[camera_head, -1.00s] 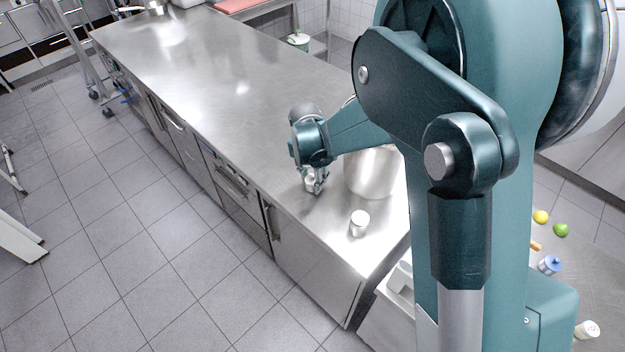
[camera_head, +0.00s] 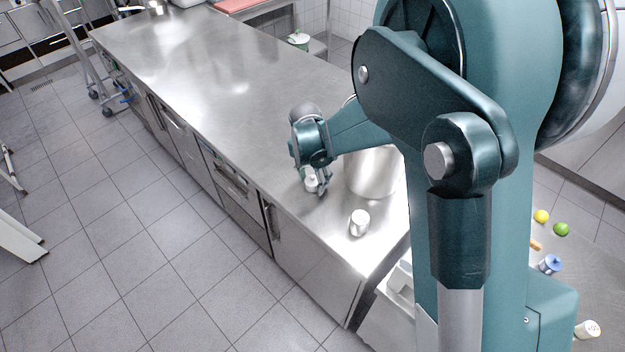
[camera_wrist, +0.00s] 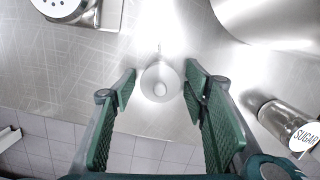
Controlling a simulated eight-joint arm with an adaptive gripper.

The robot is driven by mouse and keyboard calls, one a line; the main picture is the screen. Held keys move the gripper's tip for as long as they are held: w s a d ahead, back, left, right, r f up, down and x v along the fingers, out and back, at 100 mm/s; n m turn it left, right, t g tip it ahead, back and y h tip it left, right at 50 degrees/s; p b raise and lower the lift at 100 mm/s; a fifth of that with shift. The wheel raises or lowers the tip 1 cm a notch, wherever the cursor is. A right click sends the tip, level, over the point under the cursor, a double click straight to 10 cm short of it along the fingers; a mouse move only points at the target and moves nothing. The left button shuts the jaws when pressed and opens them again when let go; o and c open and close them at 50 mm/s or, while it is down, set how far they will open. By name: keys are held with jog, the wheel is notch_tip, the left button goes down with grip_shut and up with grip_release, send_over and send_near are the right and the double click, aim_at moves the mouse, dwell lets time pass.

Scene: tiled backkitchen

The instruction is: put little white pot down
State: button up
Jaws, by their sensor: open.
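The little white pot (camera_wrist: 160,82) stands on the steel counter (camera_wrist: 60,75), seen from above in the wrist view. My gripper (camera_wrist: 158,90) is open, with one green finger on each side of the pot and a visible gap to each. In the head view my gripper (camera_head: 316,187) is low over the counter near its front edge. The small pale pot (camera_head: 310,184) shows there between the fingers, partly hidden by them.
A large steel pot (camera_head: 372,172) stands close to the right of my gripper. A sugar jar (camera_wrist: 292,127) stands nearer the counter's end; it also shows in the head view (camera_head: 359,223).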

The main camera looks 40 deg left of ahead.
aim_at(310, 183)
jog(key=shift+r, duration=0.15)
notch_tip(310, 183, up, 12)
jog(key=s, duration=0.1)
jog(key=shift+s+d, duration=0.15)
jog(key=shift+s, duration=0.05)
dwell(0.4)
dwell(0.5)
